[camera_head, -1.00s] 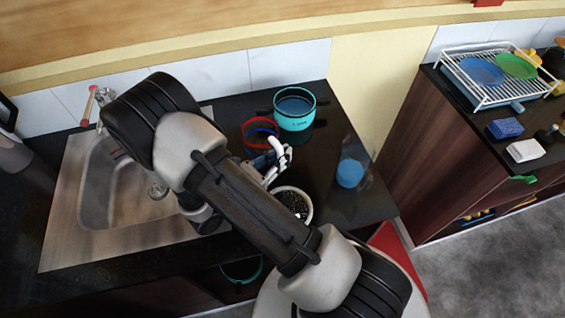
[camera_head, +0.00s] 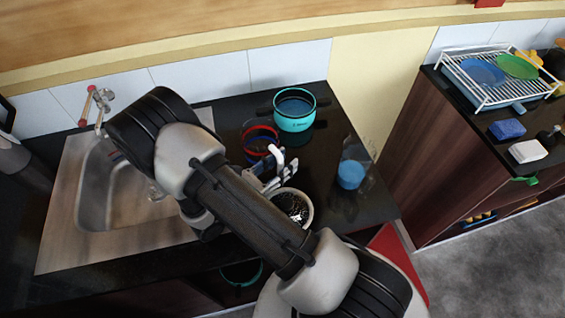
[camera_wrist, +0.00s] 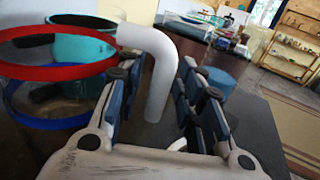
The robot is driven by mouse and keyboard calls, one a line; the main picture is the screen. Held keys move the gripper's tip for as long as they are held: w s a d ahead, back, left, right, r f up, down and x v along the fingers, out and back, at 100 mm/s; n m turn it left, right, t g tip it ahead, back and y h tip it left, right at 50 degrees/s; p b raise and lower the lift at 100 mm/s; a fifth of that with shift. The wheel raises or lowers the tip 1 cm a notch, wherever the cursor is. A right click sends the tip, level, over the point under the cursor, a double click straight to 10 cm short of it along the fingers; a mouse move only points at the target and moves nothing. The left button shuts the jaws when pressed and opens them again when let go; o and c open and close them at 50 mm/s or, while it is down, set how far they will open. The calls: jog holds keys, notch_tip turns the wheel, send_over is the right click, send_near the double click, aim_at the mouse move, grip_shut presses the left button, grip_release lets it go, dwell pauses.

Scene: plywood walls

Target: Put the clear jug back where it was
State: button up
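The clear jug (camera_head: 260,135) stands out by its red and blue rings and white curved handle; its see-through wall barely shows. It is over the dark counter left of the teal pot, and I cannot tell if its base touches. In the wrist view its red rim (camera_wrist: 55,72) and blue ring are at the left, and the handle (camera_wrist: 162,80) runs down between my finger pads. My gripper (camera_head: 272,172) has its fingers close on both sides of the handle and appears shut on it. My arm crosses the counter in front.
A teal pot (camera_head: 295,112) stands behind the jug. A blue cup (camera_head: 351,174) is to the right, with faint clear outlines around it. A round pale-rimmed container (camera_head: 308,204) is close in front of my gripper. The sink (camera_head: 110,185) lies left.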

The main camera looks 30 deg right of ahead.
jog(key=shift+r, duration=0.1)
jog(key=shift+a+r, duration=0.1)
jog(key=shift+r, duration=0.1)
jog(key=p+v, duration=0.1)
jog(key=v, duration=0.9)
jog(key=shift+a+f, duration=0.1)
jog(key=shift+a, duration=0.25)
jog(key=shift+s+a, duration=0.15)
jog(key=shift+a, duration=0.15)
jog(key=shift+a+r, duration=0.1)
jog(key=shift+r, duration=0.15)
jog(key=s+r+m+y, duration=0.6)
jog(key=r+m+y, duration=0.2)
jog(key=r+m, duration=0.2)
jog(key=s+d+r+m+y, duration=0.1)
jog(key=s+r+m+y, duration=0.6)
jog(key=r, duration=0.6)
jog(key=m+y, duration=0.2)
jog(key=m, duration=0.1)
jog(key=shift+s+d+r+m+t+y, duration=0.15)
jog(key=shift+s+d+m+t+y, duration=0.15)
jog(key=shift+s+d+t, duration=0.1)
